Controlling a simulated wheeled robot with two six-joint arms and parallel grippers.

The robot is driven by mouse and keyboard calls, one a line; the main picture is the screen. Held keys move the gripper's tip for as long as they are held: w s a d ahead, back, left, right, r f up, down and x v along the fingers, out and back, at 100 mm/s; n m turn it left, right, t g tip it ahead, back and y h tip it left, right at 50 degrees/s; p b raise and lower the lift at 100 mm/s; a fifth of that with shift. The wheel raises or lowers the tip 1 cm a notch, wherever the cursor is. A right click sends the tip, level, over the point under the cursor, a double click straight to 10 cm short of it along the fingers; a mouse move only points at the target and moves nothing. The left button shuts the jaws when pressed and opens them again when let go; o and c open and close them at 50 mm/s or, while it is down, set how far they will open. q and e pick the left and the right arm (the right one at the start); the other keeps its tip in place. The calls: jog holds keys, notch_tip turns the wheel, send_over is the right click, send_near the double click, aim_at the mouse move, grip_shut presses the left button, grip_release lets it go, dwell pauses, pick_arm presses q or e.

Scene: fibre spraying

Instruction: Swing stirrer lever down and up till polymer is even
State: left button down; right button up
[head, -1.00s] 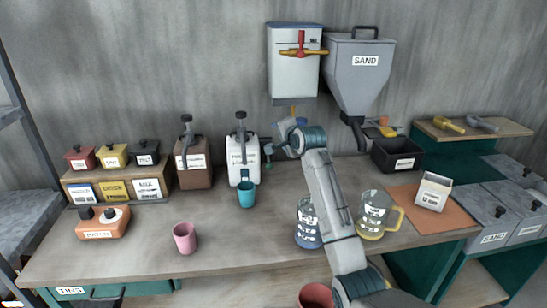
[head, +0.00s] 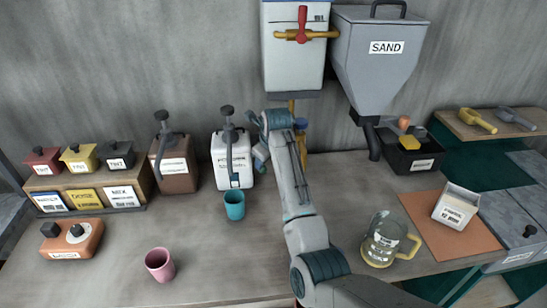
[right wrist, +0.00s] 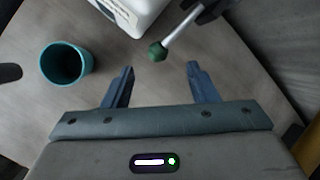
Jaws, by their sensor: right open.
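The white polymer dispenser (head: 221,172) stands at the back of the bench, with a dark pump lever on its front; its corner also shows in the right wrist view (right wrist: 132,10). The stirrer lever is a pale rod with a green knob (right wrist: 158,51), pointing toward my right gripper in the wrist view. My right gripper (right wrist: 160,82) is open and empty. The knob sits just ahead of the gap between its fingertips, apart from both. In the head view this gripper (head: 257,148) is at the dispenser's right side and hides the lever. My left gripper is out of view.
A teal cup (head: 235,206) stands in front of the dispenser, and a pink cup (head: 160,264) nearer the front. A brown dispenser (head: 174,172) stands to the left. A glass jug (head: 384,243) is right of my arm. The sand hopper (head: 375,65) hangs above.

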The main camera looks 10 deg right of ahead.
jog(key=p+x, duration=0.2)
jog(key=x, duration=0.5)
jog(key=shift+s, duration=0.1)
jog(key=shift+f, duration=0.1)
grip_shut()
